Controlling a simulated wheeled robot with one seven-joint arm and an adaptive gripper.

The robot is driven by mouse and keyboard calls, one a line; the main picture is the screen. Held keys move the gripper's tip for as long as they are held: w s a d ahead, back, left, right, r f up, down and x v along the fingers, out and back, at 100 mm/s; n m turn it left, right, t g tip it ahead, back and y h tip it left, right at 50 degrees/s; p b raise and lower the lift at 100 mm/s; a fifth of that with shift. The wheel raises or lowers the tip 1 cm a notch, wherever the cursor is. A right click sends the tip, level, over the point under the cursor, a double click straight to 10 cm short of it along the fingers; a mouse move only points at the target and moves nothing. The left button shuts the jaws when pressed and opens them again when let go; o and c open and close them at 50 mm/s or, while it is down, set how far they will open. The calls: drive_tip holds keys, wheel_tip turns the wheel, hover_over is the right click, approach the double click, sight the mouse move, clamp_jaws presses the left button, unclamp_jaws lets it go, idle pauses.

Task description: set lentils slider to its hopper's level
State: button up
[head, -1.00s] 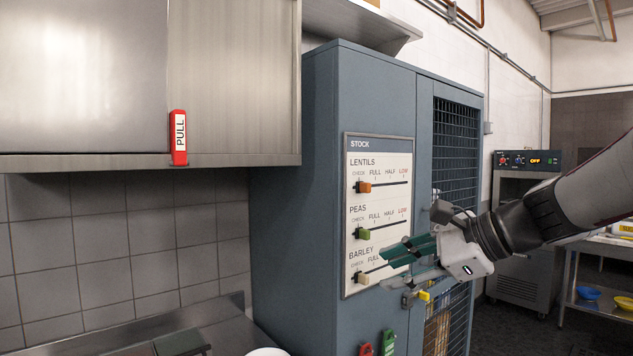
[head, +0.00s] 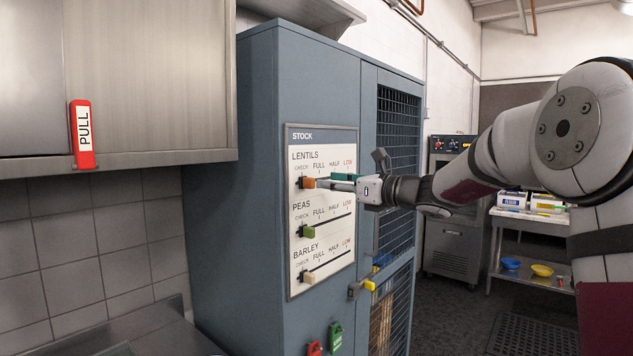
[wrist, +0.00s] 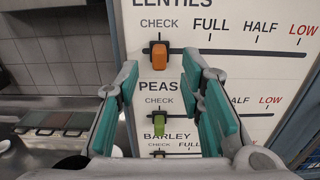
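The orange lentils slider (head: 309,183) is at CHECK, the left end of the top track on the stock panel (head: 321,139). In the wrist view the orange slider (wrist: 159,56) shows directly ahead, between the lines of my two teal fingers. My gripper (head: 325,181) is level with the lentils row, its fingertips close to the slider. It is open in the wrist view (wrist: 160,75), a finger on each side. I cannot tell whether either finger touches the slider. I cannot make out the lentils hopper or its level.
The green peas slider (head: 308,232) and cream barley slider (head: 309,277) also stand at CHECK below. A mesh door (head: 398,140) with a latch (head: 362,287) is right of the panel. A steel cupboard with a red PULL handle (head: 83,135) overhangs at left.

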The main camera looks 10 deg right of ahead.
sight(314, 181)
drive_tip(key=shift+x, duration=2.65)
clamp_jaws()
